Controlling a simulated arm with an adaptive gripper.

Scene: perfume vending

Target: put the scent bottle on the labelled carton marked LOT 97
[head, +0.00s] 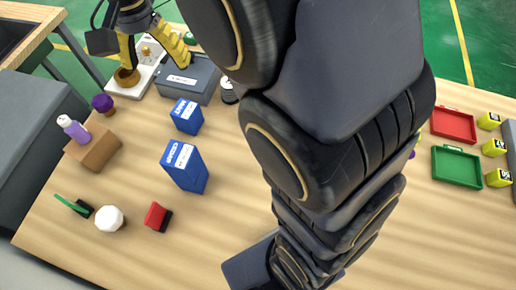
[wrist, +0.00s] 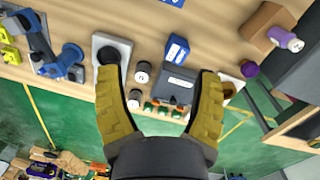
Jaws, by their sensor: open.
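A lavender bottle with a white cap (head: 75,130) stands on a brown block (head: 95,150) at the left; it also shows at the upper right of the wrist view (wrist: 284,38). A blue carton with a white label (head: 187,117) stands in the middle left, and a taller blue one (head: 186,167) stands nearer. I cannot read their labels surely, so I cannot tell which says LOT 97. My gripper (head: 155,58) is open over the far table edge, near the grey labelled box, away from bottle and cartons. Its yellow fingers (wrist: 160,77) are spread, with nothing held.
The grey labelled box (head: 190,78) and a white plate (head: 148,70) with a bronze piece (head: 127,78) lie under my gripper. A purple knob-like item (head: 102,103) stands near the bottle. Red (head: 453,124) and green trays (head: 456,166) lie right. My arm hides the table's middle.

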